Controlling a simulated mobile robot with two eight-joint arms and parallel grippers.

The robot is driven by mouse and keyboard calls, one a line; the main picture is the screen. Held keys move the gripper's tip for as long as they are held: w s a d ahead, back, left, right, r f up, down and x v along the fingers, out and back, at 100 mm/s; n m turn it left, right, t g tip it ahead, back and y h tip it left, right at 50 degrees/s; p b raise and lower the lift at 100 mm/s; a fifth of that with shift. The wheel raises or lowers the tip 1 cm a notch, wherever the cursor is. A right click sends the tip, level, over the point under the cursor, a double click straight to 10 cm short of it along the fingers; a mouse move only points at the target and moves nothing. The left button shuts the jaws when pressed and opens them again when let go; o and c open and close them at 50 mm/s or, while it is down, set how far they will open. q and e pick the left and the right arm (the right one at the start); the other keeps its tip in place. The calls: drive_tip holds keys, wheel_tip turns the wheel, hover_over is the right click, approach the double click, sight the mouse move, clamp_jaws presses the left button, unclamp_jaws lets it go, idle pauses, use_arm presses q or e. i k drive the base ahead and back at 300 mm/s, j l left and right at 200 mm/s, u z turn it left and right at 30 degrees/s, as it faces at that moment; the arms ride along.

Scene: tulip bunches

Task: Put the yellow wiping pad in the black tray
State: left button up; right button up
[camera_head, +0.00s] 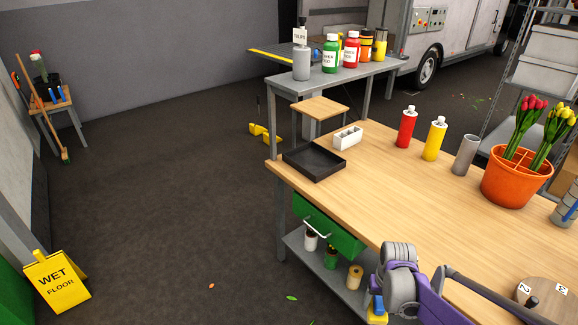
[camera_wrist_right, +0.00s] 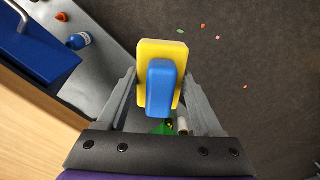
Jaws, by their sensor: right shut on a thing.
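The yellow wiping pad (camera_wrist_right: 150,50) has a blue grip block (camera_wrist_right: 160,88) on it. My right gripper (camera_wrist_right: 161,80) is shut on it, with one grey finger on each side, and holds it beside the bench over the floor. In the head view a small part of the yellow pad (camera_head: 377,318) shows at the bottom edge, below my purple and grey right arm. The black tray (camera_head: 314,160) lies empty on the bench's far left corner, well away from the pad. My left gripper is not in view.
A white divided box (camera_head: 348,137) stands just behind the tray. Red (camera_head: 407,128) and yellow (camera_head: 435,139) bottles, a grey cylinder (camera_head: 465,155) and an orange tulip pot (camera_head: 516,176) stand further right. The bench's middle (camera_head: 400,190) is clear. A green drawer (camera_head: 327,226) is under the bench.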

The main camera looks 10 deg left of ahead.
sight(318, 165)
drive_tip(key=i+j+u, duration=0.15)
drive_tip(key=u, duration=0.25)
drive_tip(key=i+u, duration=0.45)
drive_tip(key=k+j, duration=0.05)
drive_tip(key=k, duration=0.05)
